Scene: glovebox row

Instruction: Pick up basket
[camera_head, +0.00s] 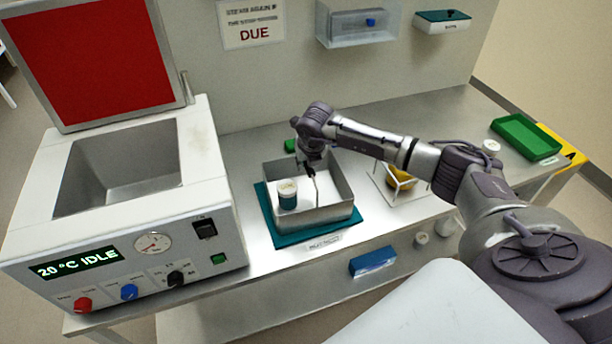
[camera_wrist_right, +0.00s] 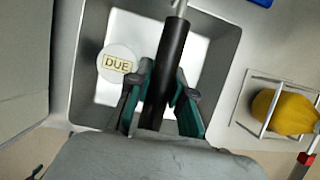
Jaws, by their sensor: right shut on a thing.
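The basket (camera_head: 325,214) is an open metal box on a teal mat (camera_head: 268,215) on the bench. Its thin upright handle has a black grip (camera_wrist_right: 171,65), which shows in the right wrist view. My right gripper (camera_head: 309,171) reaches down over the basket and is shut on this grip, with one finger on each side. In the right wrist view, the basket's wall (camera_wrist_right: 217,33) surrounds a jar (camera_wrist_right: 117,63) with a lid reading DUE. The jar (camera_head: 287,195) stands at the left inside the basket. I cannot tell whether the basket is clear of the mat. My left gripper is out of view.
A white bath unit (camera_head: 215,215) with a raised red lid (camera_head: 90,60) stands close on the left. A wire stand with a yellow object (camera_head: 400,178) is close on the right. A green tray (camera_head: 525,137) lies at the far right. The wall is behind.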

